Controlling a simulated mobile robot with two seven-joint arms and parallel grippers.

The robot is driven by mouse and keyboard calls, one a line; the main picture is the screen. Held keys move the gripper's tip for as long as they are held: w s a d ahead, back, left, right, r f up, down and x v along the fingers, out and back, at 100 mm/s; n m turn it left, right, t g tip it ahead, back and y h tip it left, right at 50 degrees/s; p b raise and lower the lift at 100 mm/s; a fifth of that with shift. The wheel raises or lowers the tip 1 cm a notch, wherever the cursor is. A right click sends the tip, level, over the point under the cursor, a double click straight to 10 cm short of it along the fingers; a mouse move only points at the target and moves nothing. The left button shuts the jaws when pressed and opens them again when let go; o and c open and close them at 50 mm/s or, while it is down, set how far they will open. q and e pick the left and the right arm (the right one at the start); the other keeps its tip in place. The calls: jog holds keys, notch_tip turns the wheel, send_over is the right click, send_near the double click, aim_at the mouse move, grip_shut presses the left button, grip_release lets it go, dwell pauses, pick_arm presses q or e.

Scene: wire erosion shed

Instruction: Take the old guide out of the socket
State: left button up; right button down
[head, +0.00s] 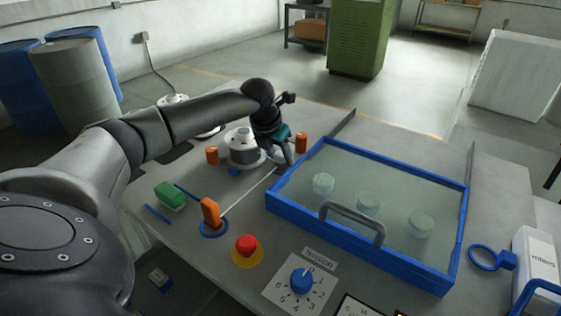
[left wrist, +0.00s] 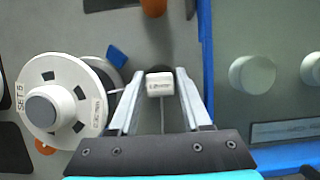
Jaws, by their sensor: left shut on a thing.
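My left gripper (head: 283,160) is low over the bench, beside the left edge of the blue-framed cover. In the left wrist view its two fingers (left wrist: 161,82) are shut on a small white block with tiny print, the guide (left wrist: 160,86). A dark round part, apparently the socket (left wrist: 157,70), shows just behind the guide. I cannot tell whether the guide is still seated in it. In the head view the fingers and arm hide the guide and socket. My right gripper is not in view.
A white wire spool (head: 243,148) stands left of the gripper, with orange posts (head: 301,143) nearby. The clear cover with a blue frame (head: 365,259) is close on the right. A red button (head: 246,245) and blue dial (head: 301,281) are in front.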

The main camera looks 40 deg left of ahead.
pick_arm(q)
grip_shut()
jog(key=shift+r, duration=0.15)
